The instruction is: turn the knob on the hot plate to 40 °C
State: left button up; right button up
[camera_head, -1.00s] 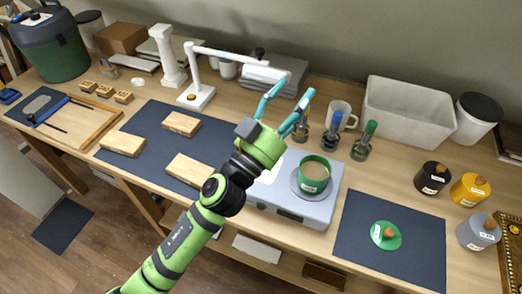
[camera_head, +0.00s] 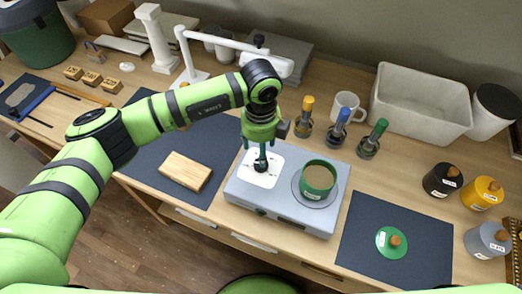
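The grey hot plate (camera_head: 325,221) stands at the table's front edge, with a white square on its left top. A green pot (camera_head: 319,179) with tan contents sits on its round plate at the right. A dark knob-like part (camera_head: 262,211) shows small on the front face; its setting cannot be read. My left arm comes in from the left, and its gripper (camera_head: 262,163) points down over the white square, above or behind the front face. Its fingers are seen nearly end-on, so their opening is unclear. I see nothing held. My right gripper is out of view.
Yellow-, blue- and green-topped holders (camera_head: 367,142) stand behind the hot plate, near a white mug (camera_head: 346,107) and a grey bin (camera_head: 457,105). A green lid (camera_head: 391,242) lies on the dark mat (camera_head: 350,245) at right. A wooden block (camera_head: 186,171) lies left.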

pick_arm(q)
jog(key=f, duration=0.2)
jog(key=s+f+p, duration=0.1)
jog(key=f, duration=0.1)
jog(key=shift+f+p, duration=0.15)
jog(key=shift+p, duration=0.15)
jog(key=shift+w+f, duration=0.1)
jog(key=shift+f, duration=0.25)
jog(key=shift+d+f, duration=0.1)
jog(key=shift+f, duration=0.05)
jog(key=c, duration=1.1)
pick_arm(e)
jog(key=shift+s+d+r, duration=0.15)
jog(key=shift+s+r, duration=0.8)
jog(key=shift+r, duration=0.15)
